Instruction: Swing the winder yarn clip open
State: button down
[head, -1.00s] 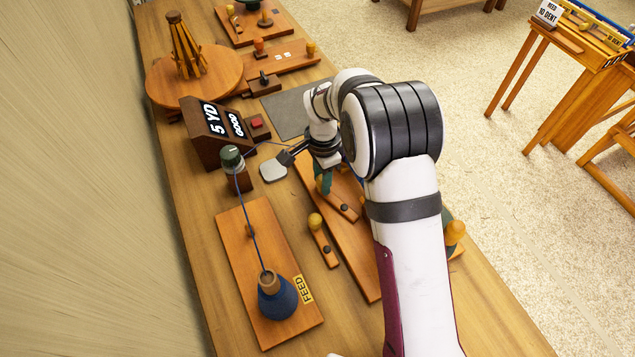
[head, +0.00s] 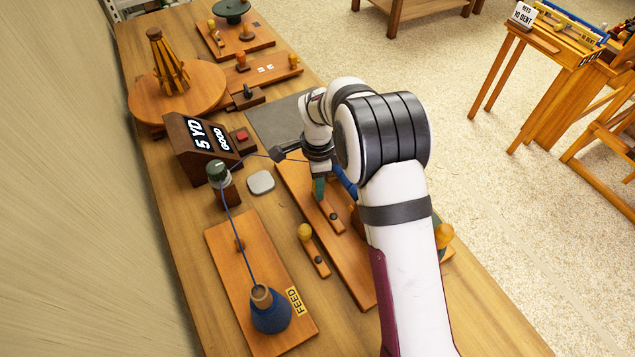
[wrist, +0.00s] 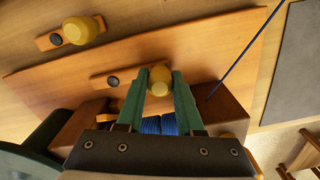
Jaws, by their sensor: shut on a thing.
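My gripper (wrist: 160,88) has green fingers. In the wrist view they are shut on the yellow knob (wrist: 160,74) of a short wooden bar, which I take as the yarn clip (wrist: 131,77). The bar has a dark round pivot at its other end and lies along the winder's board (wrist: 40,88). In the head view the clip (head: 325,206) shows below my gripper (head: 319,190), and its knob is hidden by the fingers. Blue yarn (wrist: 160,125) is wound behind the fingers in the wrist view, partly covered by my gripper.
A second wooden lever with a yellow knob (head: 305,231) stands close by on the left. The feed board with a blue yarn cone (head: 270,312), a post (head: 218,174) and a "5 YD GOOD" counter box (head: 193,145) lie further left. Blue yarn runs from the post toward my gripper.

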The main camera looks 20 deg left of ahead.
jog(key=shift+w+d, duration=0.1)
jog(key=c, duration=0.5)
grip_release()
jog(key=shift+c, duration=0.2)
notch_tip(320, 180, up, 16)
jog(key=s+d+r+n+y, duration=0.1)
jog(key=s+d+r+n, duration=0.15)
jog(key=s+d, duration=0.55)
jog(key=s+d+r+n, duration=0.2)
jog(key=s+d+r, duration=0.1)
jog(key=s+d, duration=0.5)
jog(key=s+d+f+n, duration=0.1)
jog(key=s+f, duration=0.1)
jog(key=s, duration=0.4)
jog(key=s+d+f+n, duration=0.1)
jog(key=s+d+f, duration=0.1)
jog(key=s, duration=0.4)
jog(key=shift+s+n+y, duration=0.15)
jog(key=shift+n+y, duration=0.2)
jog(key=shift+y, duration=0.05)
